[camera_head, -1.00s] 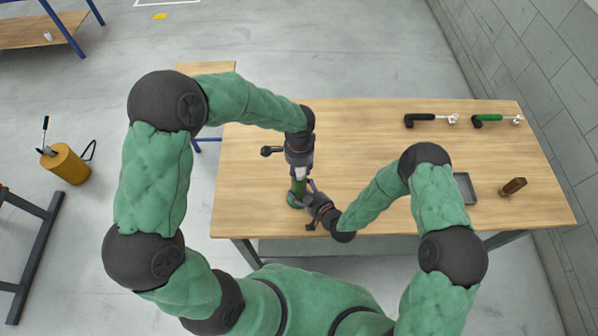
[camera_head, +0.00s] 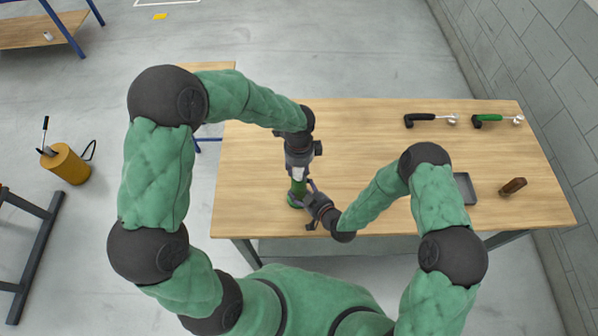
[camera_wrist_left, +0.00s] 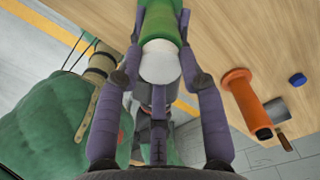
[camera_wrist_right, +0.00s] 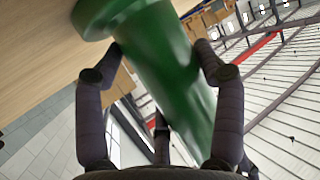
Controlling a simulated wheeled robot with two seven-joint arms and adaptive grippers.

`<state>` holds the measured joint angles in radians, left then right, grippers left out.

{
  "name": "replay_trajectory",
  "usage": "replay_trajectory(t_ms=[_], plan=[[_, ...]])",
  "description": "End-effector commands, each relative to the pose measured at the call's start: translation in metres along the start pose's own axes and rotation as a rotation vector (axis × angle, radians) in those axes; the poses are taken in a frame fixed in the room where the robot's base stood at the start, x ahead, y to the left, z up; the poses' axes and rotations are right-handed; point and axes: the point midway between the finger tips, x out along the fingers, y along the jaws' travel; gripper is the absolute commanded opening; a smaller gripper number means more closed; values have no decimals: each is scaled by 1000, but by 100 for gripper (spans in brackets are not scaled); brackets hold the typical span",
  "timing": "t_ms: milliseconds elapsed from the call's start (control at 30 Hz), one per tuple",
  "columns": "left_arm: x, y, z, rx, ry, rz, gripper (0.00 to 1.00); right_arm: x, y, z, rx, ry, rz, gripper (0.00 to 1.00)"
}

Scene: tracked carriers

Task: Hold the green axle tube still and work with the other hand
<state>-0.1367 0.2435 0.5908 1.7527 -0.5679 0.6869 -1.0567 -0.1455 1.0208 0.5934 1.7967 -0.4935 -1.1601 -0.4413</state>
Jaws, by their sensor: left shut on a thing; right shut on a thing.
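The green axle tube (camera_head: 297,187) stands near the front edge of the table, its lower end wider. My right gripper (camera_head: 307,197) reaches in from the right and is shut around the tube; its fingers flank the tube (camera_wrist_right: 165,75) in the right wrist view. My left gripper (camera_head: 299,173) comes down from above and is shut at the tube's top end. In the left wrist view, a pale rounded piece (camera_wrist_left: 160,66) sits between its fingers, in line with the green tube (camera_wrist_left: 161,22). Whether that piece is separate from the tube is unclear.
On the table (camera_head: 370,140) lie a black-handled tool (camera_head: 430,118), a green-handled tool (camera_head: 495,119), a grey tray (camera_head: 465,188) and a brown brush-like thing (camera_head: 513,187). The left wrist view shows an orange handle-like part (camera_wrist_left: 246,99) and a blue cap (camera_wrist_left: 298,80).

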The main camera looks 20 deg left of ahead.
Motion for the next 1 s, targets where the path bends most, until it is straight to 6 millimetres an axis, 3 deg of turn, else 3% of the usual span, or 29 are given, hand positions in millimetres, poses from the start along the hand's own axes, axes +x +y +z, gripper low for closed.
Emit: replay_trajectory(t_ms=[433,1000], plan=[[0,0,0,70,0,1,12,0,0,1,2,-2,-1,30],[0,0,0,719,0,1,12,0,0,1,2,-2,-1,30]])
